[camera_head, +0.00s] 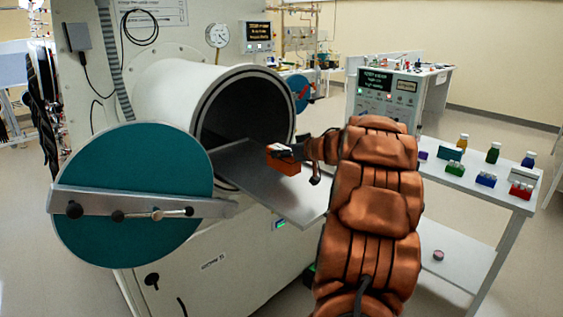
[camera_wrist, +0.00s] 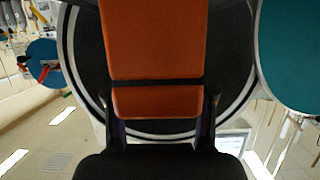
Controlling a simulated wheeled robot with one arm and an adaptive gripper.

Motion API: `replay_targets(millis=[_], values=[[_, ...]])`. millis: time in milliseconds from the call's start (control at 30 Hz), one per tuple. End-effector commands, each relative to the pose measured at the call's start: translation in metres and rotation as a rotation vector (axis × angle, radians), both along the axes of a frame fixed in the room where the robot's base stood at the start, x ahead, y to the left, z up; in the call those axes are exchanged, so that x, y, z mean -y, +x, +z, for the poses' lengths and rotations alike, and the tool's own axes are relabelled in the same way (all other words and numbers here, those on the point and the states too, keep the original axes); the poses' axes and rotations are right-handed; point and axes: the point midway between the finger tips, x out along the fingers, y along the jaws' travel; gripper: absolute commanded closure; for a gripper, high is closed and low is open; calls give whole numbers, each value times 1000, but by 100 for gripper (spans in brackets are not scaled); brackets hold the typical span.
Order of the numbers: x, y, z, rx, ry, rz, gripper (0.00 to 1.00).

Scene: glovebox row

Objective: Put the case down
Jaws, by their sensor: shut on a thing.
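The case (camera_head: 282,164) is a small orange box with a pale patch on top, seen in the head view over the metal tray at the chamber mouth. In the wrist view the case (camera_wrist: 155,45) fills the upper middle, with a dark band across it. My gripper (camera_head: 297,151) is shut on the case. In the wrist view its dark fingers (camera_wrist: 160,118) stand on both sides of the case. The tray (camera_head: 300,200) sticks out of the round chamber opening (camera_head: 248,112). I cannot tell whether the case touches the tray.
The round teal door (camera_head: 135,190) with a metal bar stands open at the left of the chamber. A white side table (camera_head: 480,185) at the right holds several small bottles and coloured boxes. A bench with an instrument panel (camera_head: 388,95) stands behind it.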

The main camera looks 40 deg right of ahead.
Motion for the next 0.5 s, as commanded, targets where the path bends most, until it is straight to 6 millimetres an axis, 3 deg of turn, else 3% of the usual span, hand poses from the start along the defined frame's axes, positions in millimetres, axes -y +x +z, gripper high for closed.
replay_targets(millis=[67, 300, 500], values=[[-5, 8, -1, 1, 0, 4, 97], [-4, 5, -29, 2, 5, 2, 97], [-4, 5, -35, 1, 2, 2, 97]])
